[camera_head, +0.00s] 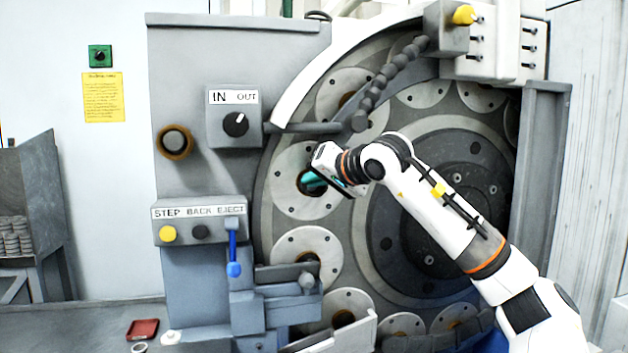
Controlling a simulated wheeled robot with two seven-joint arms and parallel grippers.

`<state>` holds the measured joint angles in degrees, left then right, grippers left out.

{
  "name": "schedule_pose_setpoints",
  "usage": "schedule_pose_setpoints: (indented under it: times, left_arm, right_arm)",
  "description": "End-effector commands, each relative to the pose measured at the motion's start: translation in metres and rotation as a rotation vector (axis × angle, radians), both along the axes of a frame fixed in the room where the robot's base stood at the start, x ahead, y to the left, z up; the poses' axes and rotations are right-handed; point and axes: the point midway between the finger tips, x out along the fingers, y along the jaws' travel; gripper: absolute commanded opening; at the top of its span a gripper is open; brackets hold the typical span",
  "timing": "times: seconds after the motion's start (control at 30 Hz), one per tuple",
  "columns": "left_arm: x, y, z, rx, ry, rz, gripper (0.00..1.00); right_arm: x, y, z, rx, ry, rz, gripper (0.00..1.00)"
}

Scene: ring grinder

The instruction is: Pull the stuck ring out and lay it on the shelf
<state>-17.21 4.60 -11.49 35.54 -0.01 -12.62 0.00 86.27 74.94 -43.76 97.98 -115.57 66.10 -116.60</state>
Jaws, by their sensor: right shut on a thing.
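My right gripper (314,180) reaches in from the right. Its teal fingers are at the dark central hole of a pale round plate (300,205) on the grinder's large wheel. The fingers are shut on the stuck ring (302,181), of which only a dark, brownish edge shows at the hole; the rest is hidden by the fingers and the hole. I cannot tell how far in it sits. My left gripper is not in view. A grey ledge (100,318) runs along the lower left; I cannot tell if it is the shelf.
A control box with an IN/OUT knob (235,124) is left of the wheel. Below it are a STEP BACK/EJECT panel (198,212) and a blue-handled lever (233,268). A red tray (143,329) and a small pale ring (139,348) lie lower left. A beaded hose (385,78) hangs above my gripper.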

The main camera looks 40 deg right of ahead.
Motion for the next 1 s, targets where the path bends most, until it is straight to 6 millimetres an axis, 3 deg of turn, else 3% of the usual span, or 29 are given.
schedule_pose_setpoints:
  times: [1.0]
  left_arm:
    - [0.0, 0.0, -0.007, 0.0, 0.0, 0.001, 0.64]
  right_arm:
    - [-0.023, 0.012, 0.0, -0.001, 0.0, 0.0, 0.0]
